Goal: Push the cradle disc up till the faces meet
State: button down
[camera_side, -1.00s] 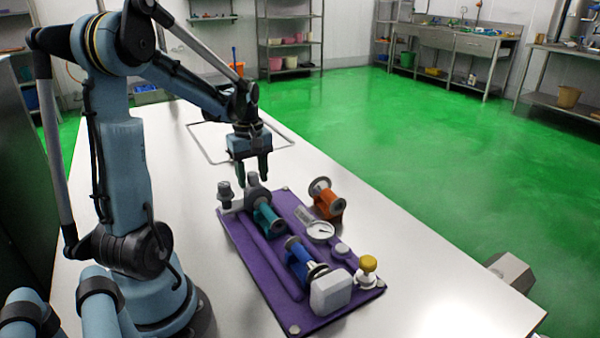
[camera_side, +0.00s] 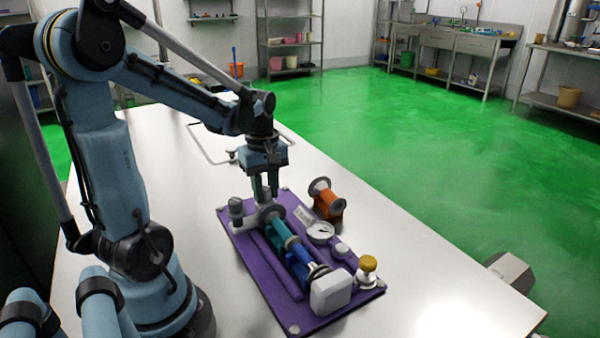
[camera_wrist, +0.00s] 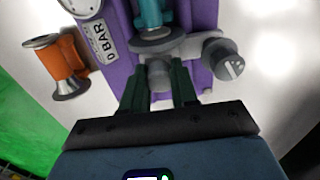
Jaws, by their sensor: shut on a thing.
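My gripper (camera_side: 266,197) points down at the far end of the purple board. It is shut on a grey stub behind a grey disc (camera_wrist: 157,42); the stub (camera_wrist: 158,76) shows between the green fingers in the wrist view. Beyond the disc lies the teal spool (camera_side: 277,230), in line with the blue spool (camera_side: 299,260). Their facing flanges look together in the side view, with no clear gap, but I cannot tell if they touch fully. The wrist view shows only the teal spool's near end (camera_wrist: 151,14).
An orange spool (camera_side: 326,199) stands beside the board. The white table (camera_side: 420,280) is clear to the right.

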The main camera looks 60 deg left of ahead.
jog(key=shift+d, duration=0.35)
jog(key=c, duration=0.9)
grip_release()
jog(key=shift+o, duration=0.2)
notch_tip(320, 180, up, 12)
